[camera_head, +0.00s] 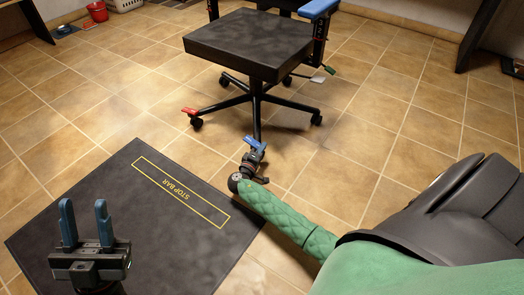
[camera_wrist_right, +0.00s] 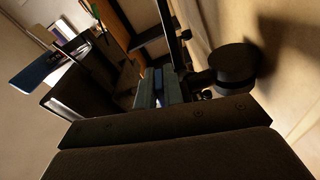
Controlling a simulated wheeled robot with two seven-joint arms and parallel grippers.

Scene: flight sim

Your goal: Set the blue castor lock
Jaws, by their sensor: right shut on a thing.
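The black chair (camera_head: 248,45) stands on a wheeled star base. The blue castor lock (camera_head: 252,141) is at the chair's front castor, partly hidden by my right gripper (camera_head: 256,151). My right gripper is low at the floor and shut on the blue castor lock. In the right wrist view its fingers (camera_wrist_right: 161,88) are close together with a narrow bluish piece between them, and a dark round castor wheel (camera_wrist_right: 234,66) shows to their right. My left gripper (camera_head: 85,207) is open and empty above the dark mat, far from the chair.
A red castor lock (camera_head: 188,111) is at the left castor and a green one (camera_head: 330,70) at the back right. A dark mat (camera_head: 95,195) marked "STOP BAR" lies at the front left. Tiled floor on the right is clear.

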